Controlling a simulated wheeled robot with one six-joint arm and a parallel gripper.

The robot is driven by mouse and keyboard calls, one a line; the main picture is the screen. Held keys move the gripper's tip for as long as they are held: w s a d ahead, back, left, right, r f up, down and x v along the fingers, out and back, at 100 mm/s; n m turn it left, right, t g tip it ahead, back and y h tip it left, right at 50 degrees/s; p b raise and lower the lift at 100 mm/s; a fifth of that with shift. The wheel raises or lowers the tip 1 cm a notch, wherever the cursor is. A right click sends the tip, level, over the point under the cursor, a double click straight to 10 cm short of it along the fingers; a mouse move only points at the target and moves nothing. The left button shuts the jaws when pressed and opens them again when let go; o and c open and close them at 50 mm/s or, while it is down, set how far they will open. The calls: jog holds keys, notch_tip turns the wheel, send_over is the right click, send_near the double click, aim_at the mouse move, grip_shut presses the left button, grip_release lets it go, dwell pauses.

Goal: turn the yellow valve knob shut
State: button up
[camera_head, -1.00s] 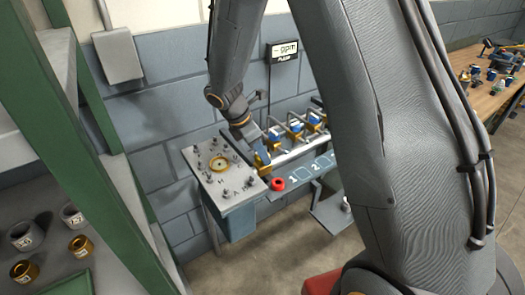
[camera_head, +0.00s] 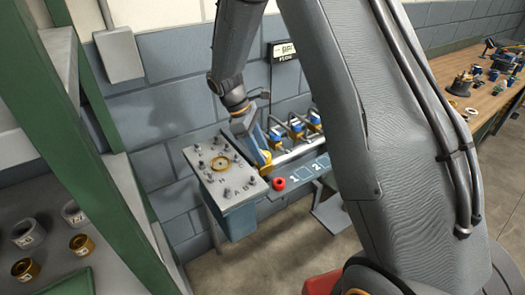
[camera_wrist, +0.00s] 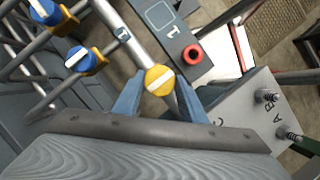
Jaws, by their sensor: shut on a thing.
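The yellow valve knob (camera_wrist: 160,80) is a round disc with a white line across it. In the wrist view it sits over the grey pipe (camera_wrist: 128,40), and its line runs roughly crosswise to the pipe. My gripper (camera_wrist: 160,92) has its two blue fingers on either side of the knob, shut on it. In the head view my gripper (camera_head: 259,145) reaches down to the pipe's left end, and a little yellow (camera_head: 265,159) shows there; the knob's face is not clear.
A grey box (camera_head: 215,174) with several upright studs stands just left of my gripper. A green-framed shelf (camera_head: 90,150) is at the left.

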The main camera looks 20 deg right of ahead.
jog(key=shift+w+a, duration=0.1)
jog(key=shift+w, duration=0.1)
jog(key=o, duration=1)
jog(key=shift+o, duration=0.3)
jog(key=b+v, duration=0.2)
jog(key=v, duration=0.5)
jog(key=shift+r+b, duration=0.35)
